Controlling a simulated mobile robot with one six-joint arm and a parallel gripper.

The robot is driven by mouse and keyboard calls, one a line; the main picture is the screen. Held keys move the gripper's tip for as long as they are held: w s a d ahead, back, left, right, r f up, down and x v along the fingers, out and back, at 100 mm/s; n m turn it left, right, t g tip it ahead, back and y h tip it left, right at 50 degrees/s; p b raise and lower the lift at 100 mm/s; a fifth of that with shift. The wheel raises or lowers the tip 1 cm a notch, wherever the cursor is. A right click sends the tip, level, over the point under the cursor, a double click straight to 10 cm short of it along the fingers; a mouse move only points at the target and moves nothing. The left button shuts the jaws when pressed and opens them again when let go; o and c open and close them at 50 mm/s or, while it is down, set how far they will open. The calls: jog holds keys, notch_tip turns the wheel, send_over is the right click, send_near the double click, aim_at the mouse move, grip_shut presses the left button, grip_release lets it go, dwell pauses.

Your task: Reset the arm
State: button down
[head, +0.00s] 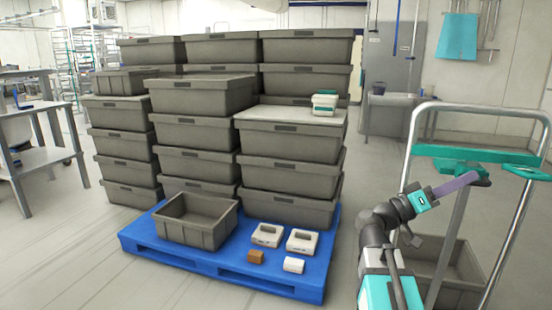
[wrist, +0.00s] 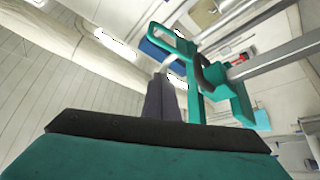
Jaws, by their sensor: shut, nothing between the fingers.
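My gripper (head: 472,179) is at the right in the head view, raised, with its narrow dark purple fingers pointing right and slightly up. The fingers are shut with nothing between them. They also show in the wrist view (wrist: 163,82), standing together as one dark block beyond the teal and black gripper body. My arm rises from the lower right of the head view and bends at a dark elbow. The fingertips overlap a teal bracket (head: 450,153) in the picture; I cannot tell whether they touch it.
A metal-framed trolley (head: 411,150) stands close around my gripper, with a grey crate (head: 467,265) low behind my arm. A blue pallet (head: 150,246) holds stacked grey crates (head: 290,145), an open crate (head: 185,228), two white items (head: 302,249) and small brown (head: 256,257) and white (head: 293,265) blocks.

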jog(key=w+a+f+n+t+y+p, duration=0.1)
jog(key=w+f+n+t+y+p, duration=0.15)
jog(key=f+p, duration=0.4)
jog(key=w+f+n+t+y+p, duration=0.1)
jog(key=w+f+n+p, duration=0.15)
jog(key=f+p, duration=0.4)
jog(key=s+a+f+n+g+y+p, duration=0.25)
jog(key=s+f+y+p, duration=0.4)
jog(key=f+p, duration=0.6)
jog(key=s+a+f+n+g+y+p, duration=0.1)
jog(key=s+a+f+g+y+p, duration=0.25)
jog(key=s+a+f, duration=0.4)
jog(key=s+a+f+n+g+y+p, duration=0.1)
jog(key=s+a+f+g+y+p, duration=0.3)
jog(key=s+f, duration=0.7)
jog(key=s+a+f+y+p, duration=0.1)
jog(key=s+a+y, duration=0.1)
jog(key=s+a, duration=0.2)
jog(key=s+a+f+t+y+p, duration=0.1)
jog(key=s+a+y, duration=0.2)
jog(key=a, duration=0.7)
jog(key=shift+s+a+n+y, duration=0.15)
jog(key=shift+s+n+y, duration=0.2)
jog(key=shift+s, duration=0.5)
